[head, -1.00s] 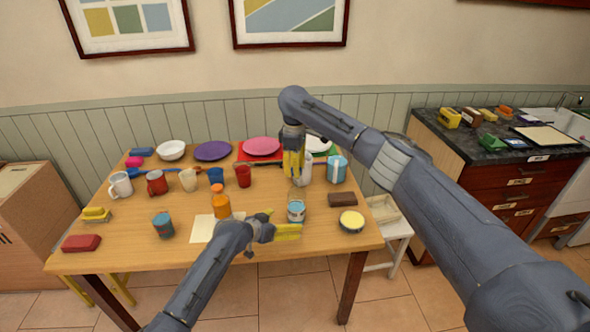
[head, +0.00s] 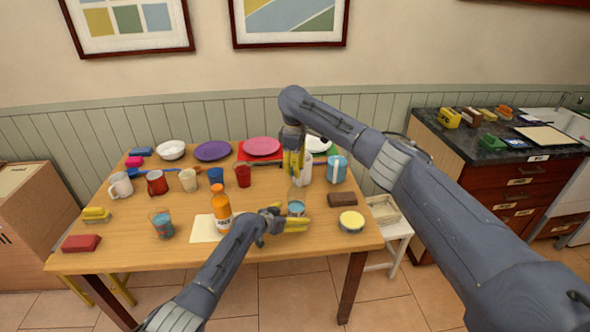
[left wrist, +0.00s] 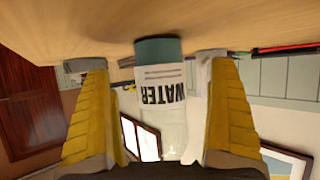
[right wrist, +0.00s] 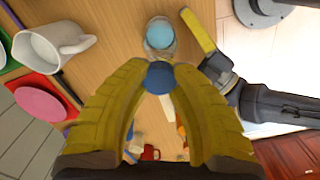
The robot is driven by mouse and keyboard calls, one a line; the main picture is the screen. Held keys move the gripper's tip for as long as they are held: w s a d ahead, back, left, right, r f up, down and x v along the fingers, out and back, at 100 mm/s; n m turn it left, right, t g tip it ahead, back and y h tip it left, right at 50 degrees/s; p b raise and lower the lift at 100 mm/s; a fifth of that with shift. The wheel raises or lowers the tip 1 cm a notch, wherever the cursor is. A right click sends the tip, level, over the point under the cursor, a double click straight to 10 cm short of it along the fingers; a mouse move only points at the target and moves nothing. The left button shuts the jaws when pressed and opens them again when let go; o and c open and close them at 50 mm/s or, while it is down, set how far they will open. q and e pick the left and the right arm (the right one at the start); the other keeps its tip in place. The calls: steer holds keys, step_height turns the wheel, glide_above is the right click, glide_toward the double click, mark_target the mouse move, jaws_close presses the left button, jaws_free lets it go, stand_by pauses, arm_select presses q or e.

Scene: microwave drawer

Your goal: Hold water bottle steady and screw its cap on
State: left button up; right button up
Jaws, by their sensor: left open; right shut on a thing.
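The water bottle (head: 296,208) stands upright on the table, clear with blue water low in it. In the left wrist view its WATER label (left wrist: 162,92) shows upside down. My left gripper (head: 292,216) is open, with its yellow fingers on either side of the bottle; I cannot see contact. My right gripper (head: 293,170) is above the bottle and shut on the blue cap (right wrist: 160,77), which sits between its fingertips in the right wrist view. The bottle (right wrist: 160,38) shows beyond the cap there. The cap is hidden in the head view.
An orange bottle (head: 221,208) stands left of my left gripper near a cream sheet (head: 205,229). A brown block (head: 342,199) and a yellow-topped tub (head: 351,222) lie to the right.

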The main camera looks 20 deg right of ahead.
arm_select(q)
steer(key=shift+x, duration=1.1)
steer(key=c, duration=1.2)
steer(key=shift+o, duration=0.2)
